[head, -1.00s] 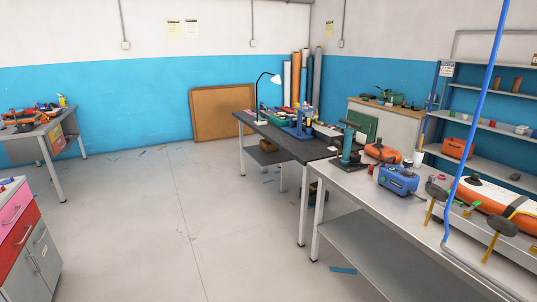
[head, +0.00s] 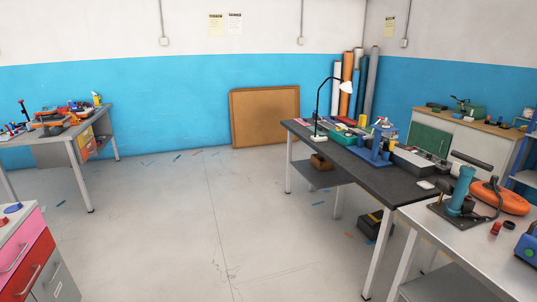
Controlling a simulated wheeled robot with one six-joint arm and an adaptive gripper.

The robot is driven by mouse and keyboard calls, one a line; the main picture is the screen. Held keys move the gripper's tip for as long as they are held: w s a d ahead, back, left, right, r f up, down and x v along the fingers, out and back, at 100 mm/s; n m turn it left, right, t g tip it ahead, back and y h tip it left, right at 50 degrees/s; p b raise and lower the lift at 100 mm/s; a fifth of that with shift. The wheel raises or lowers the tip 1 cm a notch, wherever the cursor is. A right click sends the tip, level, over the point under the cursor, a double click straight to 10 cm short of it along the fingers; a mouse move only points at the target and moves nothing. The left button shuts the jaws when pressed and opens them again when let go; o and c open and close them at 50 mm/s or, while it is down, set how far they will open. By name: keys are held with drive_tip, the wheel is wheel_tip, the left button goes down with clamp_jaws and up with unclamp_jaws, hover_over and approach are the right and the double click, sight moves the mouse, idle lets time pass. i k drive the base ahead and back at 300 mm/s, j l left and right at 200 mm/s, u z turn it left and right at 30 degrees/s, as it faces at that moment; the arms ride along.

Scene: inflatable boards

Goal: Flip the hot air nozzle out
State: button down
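I cannot make out a hot air nozzle in this view. A dark-topped workbench (head: 392,181) stands right of centre. On it are a blue stand-like device (head: 378,143), a black-armed lamp with a white shade (head: 345,87) and several small items. None of these can be told as the nozzle from here. My gripper is not in view.
A light table (head: 462,236) at the right bears a teal pump-like tool (head: 461,190) and an orange rounded item (head: 503,198). A drawer cabinet (head: 38,262) is at the lower left, a cluttered table (head: 73,133) behind it. A brown board (head: 264,115) leans at the back. The middle floor is clear.

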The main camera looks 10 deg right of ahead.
sight(388, 142)
drive_tip(key=i, duration=1.75)
drive_tip(key=i+j+z, duration=0.1)
drive_tip(key=i+z, duration=0.2)
drive_tip(key=i, duration=0.2)
drive_tip(key=i+j+z, duration=0.15)
drive_tip(key=i+z, duration=0.15)
drive_tip(key=i, duration=0.2)
drive_tip(key=i+j+z, duration=0.3)
drive_tip(key=i+j, duration=0.05)
drive_tip(key=i, duration=0.1)
